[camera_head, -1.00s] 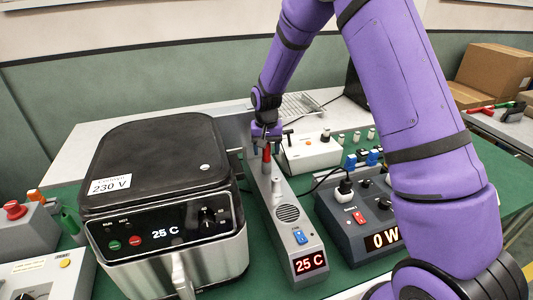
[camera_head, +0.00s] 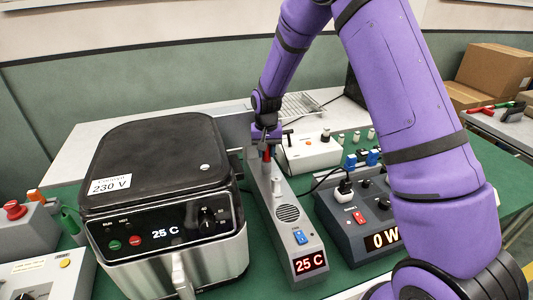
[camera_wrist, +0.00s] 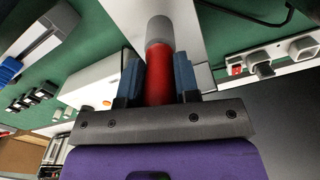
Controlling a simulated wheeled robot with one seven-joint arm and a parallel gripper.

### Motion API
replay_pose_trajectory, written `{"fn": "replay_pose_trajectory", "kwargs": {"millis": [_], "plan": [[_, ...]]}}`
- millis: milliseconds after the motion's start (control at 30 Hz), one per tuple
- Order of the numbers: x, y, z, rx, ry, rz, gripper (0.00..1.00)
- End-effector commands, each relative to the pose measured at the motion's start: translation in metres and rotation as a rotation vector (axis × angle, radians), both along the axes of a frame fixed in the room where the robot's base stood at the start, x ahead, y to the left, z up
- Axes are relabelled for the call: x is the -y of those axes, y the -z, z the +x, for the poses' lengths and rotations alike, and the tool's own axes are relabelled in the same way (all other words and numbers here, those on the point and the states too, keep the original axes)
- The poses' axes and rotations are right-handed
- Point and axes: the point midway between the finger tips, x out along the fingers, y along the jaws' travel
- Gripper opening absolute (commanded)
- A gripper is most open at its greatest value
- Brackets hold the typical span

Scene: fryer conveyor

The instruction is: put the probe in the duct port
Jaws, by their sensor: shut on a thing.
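The probe, a red cylinder (camera_wrist: 158,85), is between my gripper's blue fingers (camera_wrist: 158,80) in the wrist view. A grey round part (camera_wrist: 159,32) shows at its far end. In the head view the red part (camera_head: 267,153) stands roughly upright below my gripper (camera_head: 266,142), over the rear of the long grey duct (camera_head: 284,238). The duct has a round grille, a blue switch and a 25 C display. The port is not clearly visible; I cannot tell whether the probe's lower end is inside it. My gripper is shut on the probe.
A black and steel fryer (camera_head: 150,170) stands close left of the duct. A dark power meter box (camera_head: 365,212) stands right, and a white box (camera_head: 312,152) with knobs behind right.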

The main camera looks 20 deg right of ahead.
Motion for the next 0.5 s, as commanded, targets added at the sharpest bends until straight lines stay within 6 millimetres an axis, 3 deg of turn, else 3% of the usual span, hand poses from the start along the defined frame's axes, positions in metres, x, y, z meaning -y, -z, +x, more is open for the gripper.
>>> {"fn": "replay_pose_trajectory", "kwargs": {"millis": [500], "plan": [[0.0, -0.026, 0.0, 0.001, 0.0, 0.0, 0.01]]}}
